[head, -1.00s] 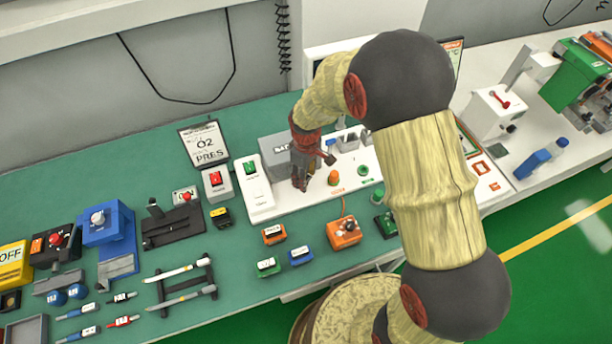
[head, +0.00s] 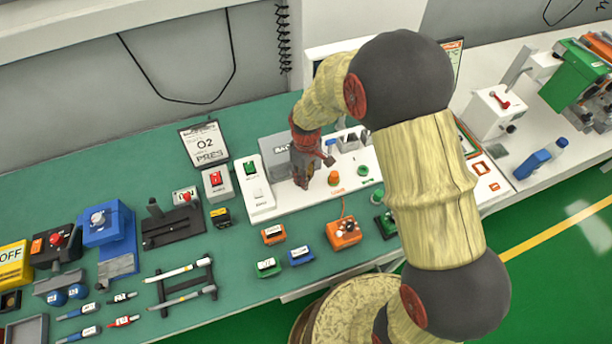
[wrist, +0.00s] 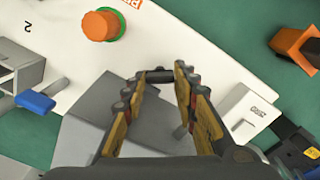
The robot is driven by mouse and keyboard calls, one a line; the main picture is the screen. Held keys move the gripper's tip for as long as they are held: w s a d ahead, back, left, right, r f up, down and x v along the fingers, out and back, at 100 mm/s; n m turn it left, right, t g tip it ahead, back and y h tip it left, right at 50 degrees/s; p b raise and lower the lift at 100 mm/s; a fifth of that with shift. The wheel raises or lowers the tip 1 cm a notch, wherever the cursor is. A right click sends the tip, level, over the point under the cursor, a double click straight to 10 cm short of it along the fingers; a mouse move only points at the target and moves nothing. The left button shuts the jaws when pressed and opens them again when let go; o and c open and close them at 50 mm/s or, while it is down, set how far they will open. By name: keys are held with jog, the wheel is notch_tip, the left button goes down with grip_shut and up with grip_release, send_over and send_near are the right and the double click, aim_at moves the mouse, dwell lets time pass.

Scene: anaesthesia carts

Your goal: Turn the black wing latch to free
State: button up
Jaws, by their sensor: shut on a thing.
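The black wing latch (wrist: 158,76) shows in the wrist view as a short dark bar between my fingertips, over the white panel (wrist: 205,35). My gripper (wrist: 160,76) is shut on it, with one finger at each end of the bar. In the head view my gripper (head: 302,184) points down at the white panel (head: 285,207), in front of a grey box (head: 270,149). The latch is hidden there by my fingers. How the latch sits on its mount is not clear.
An orange knob with a green base (wrist: 102,25) stands close by on the panel. A blue lever (wrist: 35,101) is at left in the wrist view. A white switch block (head: 257,192) stands left of my gripper. Several small coloured boxes lie in front.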

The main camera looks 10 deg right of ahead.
jog(key=m+p, duration=0.1)
jog(key=m, duration=0.5)
dwell(0.3)
jog(key=shift+m, duration=0.4)
jog(key=o, duration=1.2)
jog(key=shift+c, duration=0.2)
jog(key=shift+r, duration=0.1)
jog(key=shift+d+r, duration=0.1)
jog(key=shift+r, duration=3.8)
jog(key=shift+w, duration=0.1)
